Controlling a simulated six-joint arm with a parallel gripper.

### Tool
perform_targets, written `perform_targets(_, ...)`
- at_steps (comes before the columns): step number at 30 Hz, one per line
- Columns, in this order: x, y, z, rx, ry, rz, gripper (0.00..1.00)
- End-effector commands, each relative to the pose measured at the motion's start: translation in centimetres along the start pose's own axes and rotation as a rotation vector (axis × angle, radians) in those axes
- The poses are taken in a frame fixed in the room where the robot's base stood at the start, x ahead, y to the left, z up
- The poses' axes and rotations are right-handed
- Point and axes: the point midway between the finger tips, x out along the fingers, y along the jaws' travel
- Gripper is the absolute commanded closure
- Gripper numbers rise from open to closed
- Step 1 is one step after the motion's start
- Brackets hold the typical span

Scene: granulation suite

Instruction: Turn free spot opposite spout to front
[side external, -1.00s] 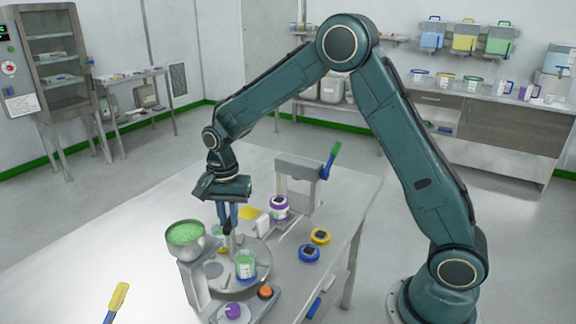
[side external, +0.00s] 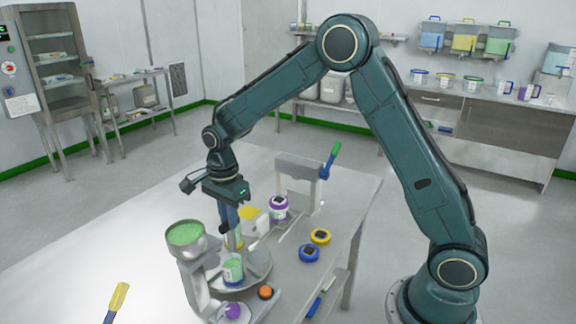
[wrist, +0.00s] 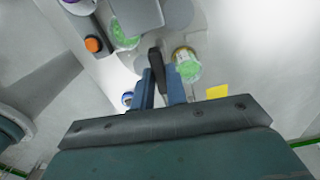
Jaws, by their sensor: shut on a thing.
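The round grey turntable (side external: 262,272) sits on the table under a hopper of green granules (side external: 186,235). A jar with green contents and a blue base (side external: 233,269) stands on its front side near the hopper. A jar with a yellow band (side external: 236,241) stands farther back, partly hidden by my gripper. A bare round spot (side external: 259,260) shows on the right side. My gripper (side external: 229,230) points down over the middle, shut on a dark grip (wrist: 156,66), which shows between the blue fingers in the wrist view. The spout is not clear.
An orange button (side external: 265,292) and a purple knob (side external: 233,311) are at the front of the base. A yellow-handled tool (side external: 118,297) is at left.

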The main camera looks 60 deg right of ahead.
Motion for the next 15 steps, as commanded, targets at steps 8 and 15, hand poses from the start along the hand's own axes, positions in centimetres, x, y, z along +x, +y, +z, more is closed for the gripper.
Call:
perform_targets(8,-0.08,-0.02,0.05,0.136,-0.001,-0.001,1.0)
perform_targets(15,-0.08,-0.02,0.06,0.256,-0.001,-0.001,1.0)
